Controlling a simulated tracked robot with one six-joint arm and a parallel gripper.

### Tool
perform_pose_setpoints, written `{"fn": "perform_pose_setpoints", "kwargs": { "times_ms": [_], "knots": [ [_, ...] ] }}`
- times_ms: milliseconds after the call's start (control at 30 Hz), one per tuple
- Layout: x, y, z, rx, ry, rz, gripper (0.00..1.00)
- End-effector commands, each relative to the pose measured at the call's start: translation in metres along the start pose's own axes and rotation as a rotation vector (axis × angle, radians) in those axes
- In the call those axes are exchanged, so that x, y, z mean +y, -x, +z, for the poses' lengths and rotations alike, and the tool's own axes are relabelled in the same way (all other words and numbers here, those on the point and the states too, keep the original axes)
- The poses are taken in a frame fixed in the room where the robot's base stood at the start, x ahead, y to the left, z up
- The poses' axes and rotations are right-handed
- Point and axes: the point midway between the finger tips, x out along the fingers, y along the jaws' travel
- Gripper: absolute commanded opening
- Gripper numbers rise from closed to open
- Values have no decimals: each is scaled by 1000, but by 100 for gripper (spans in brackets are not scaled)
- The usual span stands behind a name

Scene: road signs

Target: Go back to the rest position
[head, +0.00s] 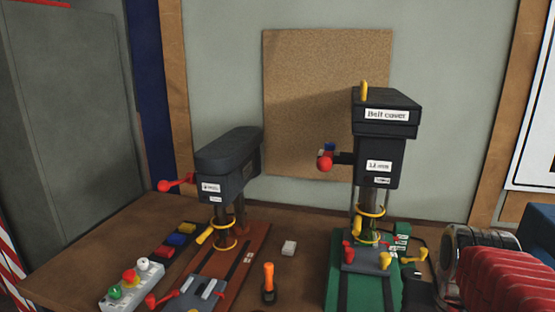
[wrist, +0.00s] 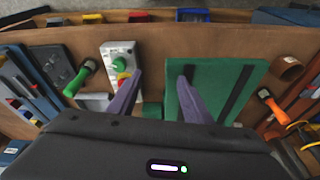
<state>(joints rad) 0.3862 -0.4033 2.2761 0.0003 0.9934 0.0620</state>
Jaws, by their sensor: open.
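My gripper (wrist: 162,71) shows in the wrist view as two purple-grey fingers spread apart, with nothing between them. The fingers are above a brown bench top (wrist: 153,60). The left finger overlaps the edge of a white control box (wrist: 118,52) with green, red and yellow buttons. The right finger lies across the view of a green plate (wrist: 225,80) with dark slots. Whether the fingers touch either one cannot be told. The fingers do not show in the head view.
Two dark drill presses stand on the bench: one on a red-brown base (head: 240,262), one with a "Belt cover" label (head: 387,115) on a green base (head: 340,285). A grey cabinet (head: 70,120) stands left.

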Motion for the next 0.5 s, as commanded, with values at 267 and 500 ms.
{"fn": "perform_pose_setpoints", "kwargs": {
  "times_ms": [267,500],
  "knots": [
    [-45,5,40,96,201,-52,45],
    [-78,14,77,166,342,-110,45]
  ]
}}
